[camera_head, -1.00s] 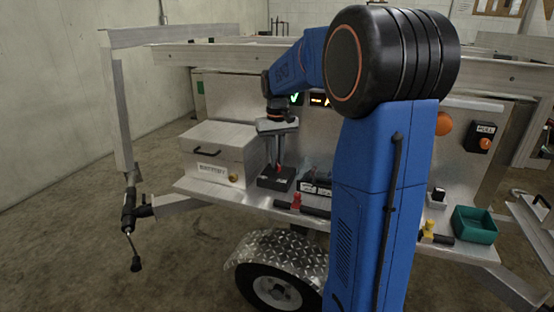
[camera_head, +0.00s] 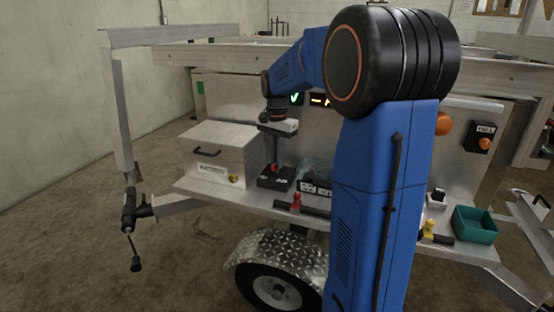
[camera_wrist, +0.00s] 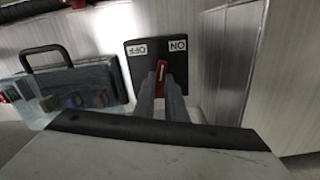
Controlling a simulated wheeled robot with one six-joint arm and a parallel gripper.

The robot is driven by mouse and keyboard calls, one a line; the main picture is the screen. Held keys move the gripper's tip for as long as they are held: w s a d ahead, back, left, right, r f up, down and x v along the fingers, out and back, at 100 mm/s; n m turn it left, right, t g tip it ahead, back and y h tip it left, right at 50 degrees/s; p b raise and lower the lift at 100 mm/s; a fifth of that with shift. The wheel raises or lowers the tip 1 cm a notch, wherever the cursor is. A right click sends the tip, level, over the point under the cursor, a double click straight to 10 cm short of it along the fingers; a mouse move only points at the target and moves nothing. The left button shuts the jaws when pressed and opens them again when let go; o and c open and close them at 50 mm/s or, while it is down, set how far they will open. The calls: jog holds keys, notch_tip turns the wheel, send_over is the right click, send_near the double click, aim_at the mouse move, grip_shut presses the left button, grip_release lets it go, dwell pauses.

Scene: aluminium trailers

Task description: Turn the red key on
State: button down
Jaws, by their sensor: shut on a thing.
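The red key (camera_wrist: 161,70) stands in a black switch box (camera_wrist: 135,60), which carries an OFF label (camera_wrist: 138,50) and an ON label (camera_wrist: 178,45), both upside down in the wrist view. The key lies between the two labels, nearly upright there and tilted slightly. My gripper (camera_wrist: 163,82) is shut on the key, one finger on each side. In the head view my gripper (camera_head: 275,160) points down at the black box (camera_head: 270,183) on the trailer shelf; the fingers largely hide the key.
A metal battery box (camera_head: 215,160) stands close on the left. A clear case with a black handle (camera_wrist: 80,85) stands on the other side. A red valve (camera_head: 296,201) sits at the shelf's front edge. A green tray (camera_head: 474,226) is far right.

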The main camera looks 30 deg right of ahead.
jog(key=m, duration=0.5)
jog(key=shift+m, duration=0.4)
dwell(0.4)
jog(key=c, duration=1.8)
grip_release()
notch_tip(320, 180, up, 17)
jog(key=shift+r, duration=0.2)
